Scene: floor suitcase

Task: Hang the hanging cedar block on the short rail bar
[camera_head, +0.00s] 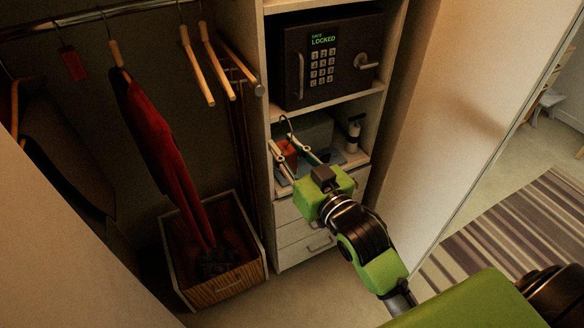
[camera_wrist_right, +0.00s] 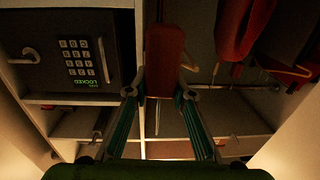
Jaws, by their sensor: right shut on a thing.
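The cedar block (camera_head: 287,152) is orange-red with a thin metal hook rising above it. My right gripper (camera_head: 292,157) is shut on it, in front of the shelf below the safe. In the right wrist view the block (camera_wrist_right: 164,62) sits between the fingertips (camera_wrist_right: 161,88), and the thin hook shows below it there. A metal rail (camera_head: 80,16) crosses the upper left with hangers on it. I cannot clearly make out the short rail bar; a bar with a pale metal end (camera_head: 259,90) shows beside the cabinet's left wall. My left gripper is out of view.
A dark safe (camera_head: 331,58) fills the upper shelf. A red garment (camera_head: 160,140) hangs left of the cabinet, above a wooden box (camera_head: 228,284) on the floor. A similar red block (camera_head: 72,64) hangs on the rail. A pale panel (camera_head: 460,110) stands at right.

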